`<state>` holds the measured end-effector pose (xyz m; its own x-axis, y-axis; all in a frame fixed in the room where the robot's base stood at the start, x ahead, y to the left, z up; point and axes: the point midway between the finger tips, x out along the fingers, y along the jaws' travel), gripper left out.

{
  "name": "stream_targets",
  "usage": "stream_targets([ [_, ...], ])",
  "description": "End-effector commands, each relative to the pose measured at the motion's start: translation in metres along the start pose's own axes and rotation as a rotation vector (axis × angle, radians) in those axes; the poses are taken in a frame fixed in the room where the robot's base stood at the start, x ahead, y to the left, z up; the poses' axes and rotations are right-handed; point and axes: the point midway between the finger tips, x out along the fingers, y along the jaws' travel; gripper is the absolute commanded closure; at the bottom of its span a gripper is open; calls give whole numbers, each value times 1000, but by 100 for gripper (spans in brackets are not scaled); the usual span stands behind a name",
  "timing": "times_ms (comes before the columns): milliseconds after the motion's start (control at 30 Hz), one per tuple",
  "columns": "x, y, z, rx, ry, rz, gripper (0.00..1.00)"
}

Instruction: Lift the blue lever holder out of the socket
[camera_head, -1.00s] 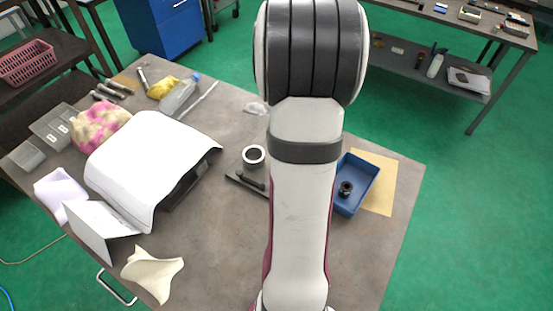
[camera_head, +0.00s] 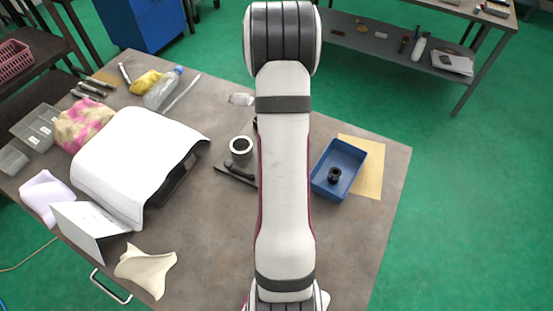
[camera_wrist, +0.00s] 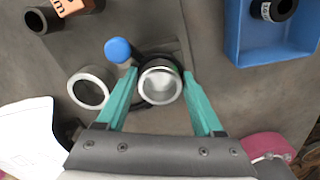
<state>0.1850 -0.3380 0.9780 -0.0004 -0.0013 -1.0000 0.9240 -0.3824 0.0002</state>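The blue lever holder shows in the wrist view as a dark round body with a bright metal rim (camera_wrist: 160,84). A dark arm runs from it to a blue ball knob (camera_wrist: 118,50) on its upper left. My gripper (camera_wrist: 160,74) has teal fingers, one on each side of the holder, open with a small gap visible on each side. The socket under the holder is hidden by the holder itself. In the head view my arm covers the gripper and the holder.
A metal-rimmed ring (camera_wrist: 90,88) stands close left of the left finger; it also shows in the head view (camera_head: 241,146). An orange block (camera_wrist: 70,6) and a dark tube (camera_wrist: 42,19) lie beyond. A blue tray (camera_head: 325,186) holds a black cylinder (camera_head: 334,175). A white curved cover (camera_head: 130,150) stands left.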

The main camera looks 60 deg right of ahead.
Motion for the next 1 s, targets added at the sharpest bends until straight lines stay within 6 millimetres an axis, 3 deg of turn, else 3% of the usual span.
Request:
stream_targets([
  [33, 0, 0, 0, 0, 0, 0, 42],
  [367, 0, 0, 0, 0, 0, 0, 100],
  [767, -2, 0, 0, 0, -1, 1, 100],
  [1000, -29, 1, 1, 1, -2, 4, 100],
])
